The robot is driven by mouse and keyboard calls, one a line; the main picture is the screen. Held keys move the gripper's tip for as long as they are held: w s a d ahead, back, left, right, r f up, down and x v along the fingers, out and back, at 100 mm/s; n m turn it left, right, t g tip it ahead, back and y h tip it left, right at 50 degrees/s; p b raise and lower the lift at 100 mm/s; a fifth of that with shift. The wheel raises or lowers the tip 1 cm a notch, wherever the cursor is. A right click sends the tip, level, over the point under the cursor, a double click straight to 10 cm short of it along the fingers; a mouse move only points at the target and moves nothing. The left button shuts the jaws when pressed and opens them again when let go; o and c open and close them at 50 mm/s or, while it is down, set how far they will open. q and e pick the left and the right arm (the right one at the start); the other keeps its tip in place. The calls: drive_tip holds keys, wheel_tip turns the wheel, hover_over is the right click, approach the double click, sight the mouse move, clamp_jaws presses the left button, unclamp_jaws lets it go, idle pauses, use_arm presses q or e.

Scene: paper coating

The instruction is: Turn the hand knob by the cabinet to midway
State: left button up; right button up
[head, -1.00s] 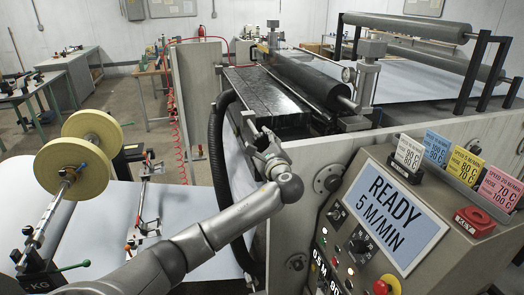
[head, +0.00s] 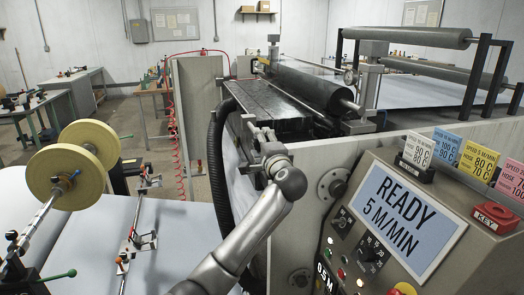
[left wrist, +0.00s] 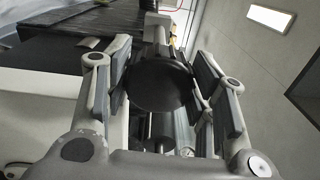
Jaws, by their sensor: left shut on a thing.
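The hand knob (left wrist: 160,85) is a round black knob in the middle of the left wrist view. The pads of my left gripper (left wrist: 165,95) are closed on its two sides. In the head view my left gripper (head: 258,145) is at the near end of the coating machine, beside the grey side panel, and hides most of the knob. The control cabinet (head: 395,215) stands to the right of it, its screen reading READY 5 M/MIN. I cannot tell the knob's turn angle. My right gripper is not in view.
A black ribbed hose (head: 217,170) hangs just left of my left gripper. The machine's black roller (head: 315,85) lies behind it. A yellow-flanged reel (head: 72,165) stands at the left.

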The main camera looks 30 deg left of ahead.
use_arm(q)
drive_tip(key=shift+f+n, duration=0.1)
drive_tip(key=shift+n, duration=0.4)
drive_tip(key=o, duration=1)
drive_tip(key=shift+d, duration=0.1)
drive_tip(key=v, duration=1.2)
drive_tip(key=shift+s, duration=0.1)
